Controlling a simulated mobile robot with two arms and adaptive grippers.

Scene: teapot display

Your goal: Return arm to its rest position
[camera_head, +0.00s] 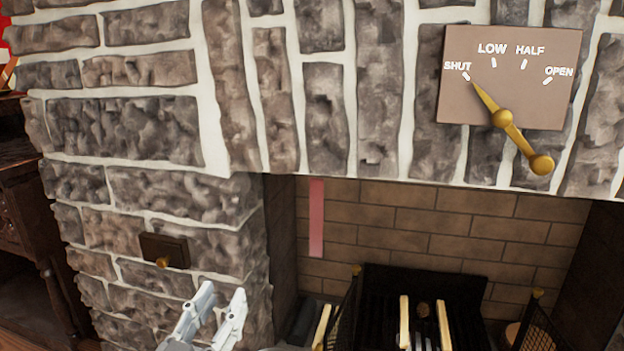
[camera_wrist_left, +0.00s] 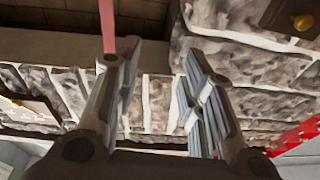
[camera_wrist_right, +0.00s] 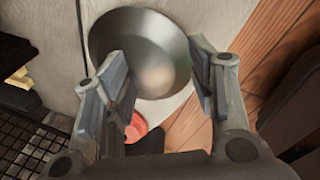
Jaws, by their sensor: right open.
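My left gripper (camera_head: 223,295) shows low in the head view, in front of the stone fireplace, below and right of a small dark plate. In the left wrist view its fingers (camera_wrist_left: 160,55) stand apart with nothing between them. My right gripper (camera_wrist_right: 157,58) is outside the head view. In the right wrist view its fingers are spread and empty, and a round metal bowl (camera_wrist_right: 140,50) lies beyond them. Whether the fingers touch the bowl is not clear.
A dial plate (camera_head: 560,105) with a brass lever (camera_head: 502,118) pointing to SHUT is on the stone wall. A small plate with a brass knob (camera_head: 163,262) is on the left pillar. A dark grate (camera_head: 380,300) stands in the firebox.

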